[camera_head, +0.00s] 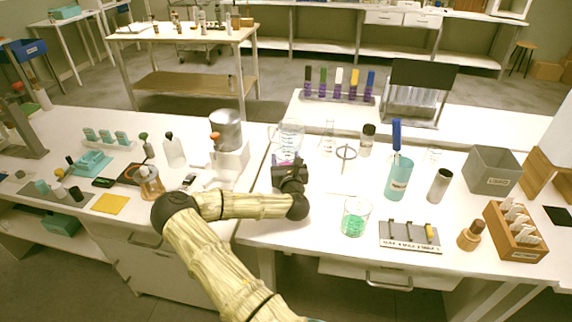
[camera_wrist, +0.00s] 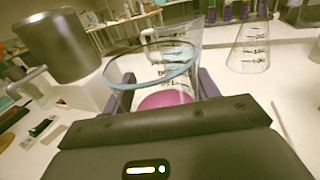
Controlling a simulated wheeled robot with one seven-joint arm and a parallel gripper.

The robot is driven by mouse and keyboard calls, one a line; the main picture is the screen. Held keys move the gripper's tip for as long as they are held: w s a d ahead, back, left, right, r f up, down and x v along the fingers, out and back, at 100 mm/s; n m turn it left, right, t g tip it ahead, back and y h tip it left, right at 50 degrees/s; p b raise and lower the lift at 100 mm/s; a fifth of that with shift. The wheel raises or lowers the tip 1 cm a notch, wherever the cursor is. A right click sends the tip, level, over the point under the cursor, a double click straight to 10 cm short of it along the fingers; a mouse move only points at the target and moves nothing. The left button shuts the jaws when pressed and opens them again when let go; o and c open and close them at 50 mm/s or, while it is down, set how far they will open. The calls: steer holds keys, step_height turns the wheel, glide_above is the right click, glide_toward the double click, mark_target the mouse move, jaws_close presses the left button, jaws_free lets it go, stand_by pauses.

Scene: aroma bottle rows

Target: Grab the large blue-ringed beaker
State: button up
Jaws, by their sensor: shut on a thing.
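The large blue-ringed beaker (camera_head: 290,137) is clear glass with a blue rim and pink-purple liquid low inside. It stands toward the back of the right-hand white table, partly hidden behind my gripper (camera_head: 289,163) in the head view. In the wrist view the beaker (camera_wrist: 153,70) sits between the two fingers of my gripper (camera_wrist: 166,86), one on each side of its wall. The gripper is shut on it. The beaker looks about upright; whether its base touches the table is hidden.
A clear flask (camera_head: 328,145) stands just right of the beaker; it shows in the wrist view (camera_wrist: 250,48). A metal container on a white stand (camera_head: 230,158) is close on the left. A smaller beaker with green liquid (camera_head: 355,218) stands in front right.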

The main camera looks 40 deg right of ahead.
step_height(320, 180, up, 9)
steer(key=shift+f+p, duration=0.15)
steer(key=shift+p, duration=0.25)
steer(key=shift+a, duration=0.1)
